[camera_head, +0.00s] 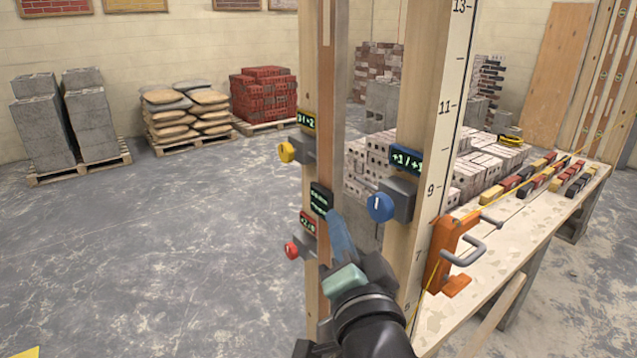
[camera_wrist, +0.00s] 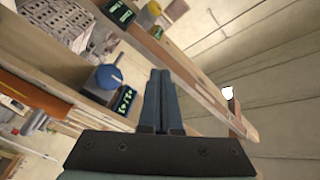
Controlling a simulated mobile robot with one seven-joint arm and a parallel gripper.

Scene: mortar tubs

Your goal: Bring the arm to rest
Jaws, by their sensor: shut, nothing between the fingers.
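My gripper (camera_head: 336,222) is in front of the wooden posts, with its fingers pointing up and away. In the wrist view its two fingers (camera_wrist: 158,74) lie side by side, shut, with nothing between them. The blue knob (camera_head: 380,207) on the near post is right of the fingers in the head view. It also shows left of them in the wrist view (camera_wrist: 107,76). A dark display box (camera_head: 321,198) sits just beyond the fingertips. I cannot tell whether they touch it.
A yellow knob (camera_head: 286,152) and a red knob (camera_head: 292,249) are on the far post. The numbered near post (camera_head: 426,130) stands close to my arm. An orange clamp (camera_head: 452,256) grips beside the bench (camera_head: 500,252), which carries bricks.

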